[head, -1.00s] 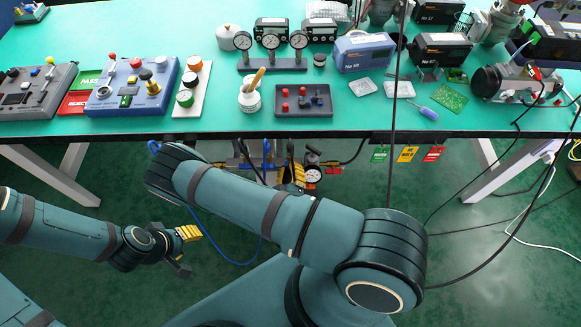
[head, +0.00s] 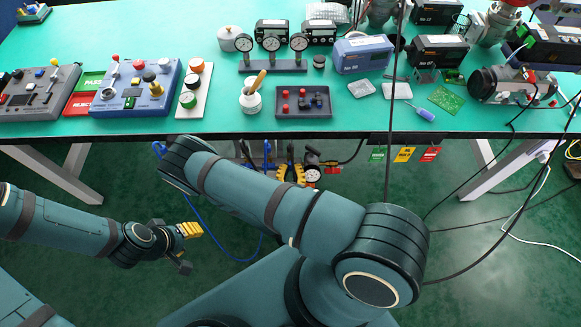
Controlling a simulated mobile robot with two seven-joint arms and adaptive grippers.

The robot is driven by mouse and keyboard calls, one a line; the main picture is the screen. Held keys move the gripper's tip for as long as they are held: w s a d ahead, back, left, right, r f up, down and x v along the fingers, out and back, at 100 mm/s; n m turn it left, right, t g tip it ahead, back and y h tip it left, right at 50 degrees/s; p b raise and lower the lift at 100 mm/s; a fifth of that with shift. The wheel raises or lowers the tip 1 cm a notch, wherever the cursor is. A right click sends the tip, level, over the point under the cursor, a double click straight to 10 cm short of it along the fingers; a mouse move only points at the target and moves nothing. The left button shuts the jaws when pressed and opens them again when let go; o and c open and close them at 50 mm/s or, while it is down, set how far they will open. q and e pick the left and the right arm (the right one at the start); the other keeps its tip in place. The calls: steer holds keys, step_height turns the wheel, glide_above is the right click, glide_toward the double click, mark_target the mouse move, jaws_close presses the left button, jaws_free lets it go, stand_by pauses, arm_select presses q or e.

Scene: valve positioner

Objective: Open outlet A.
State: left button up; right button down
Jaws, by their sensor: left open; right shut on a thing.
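Small pipework with a pressure gauge (head: 312,165) sits below the table's front edge, behind my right arm. Blue and red parts show on it; my forearm hides much of the lower part. No label for outlet A is readable. My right gripper (head: 291,173) is at this pipework, left of the gauge, its yellow fingers showing above my forearm. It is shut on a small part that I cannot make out. My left gripper (head: 187,247) is open and empty, low over the floor, left of and apart from the pipework.
The green table (head: 350,121) carries control boxes, gauges, instruments and a screwdriver (head: 424,114). Green, yellow and red tags (head: 404,154) hang under its front edge. A dark cable hangs in front of the table. A blue hose (head: 205,240) loops between my arms.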

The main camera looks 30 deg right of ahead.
steer(key=shift+r+m, duration=0.1)
steer(key=shift+m, duration=0.2)
steer(key=c, duration=1.1)
jaws_free()
steer(key=shift+o, duration=0.2)
steer(key=shift+f, duration=0.2)
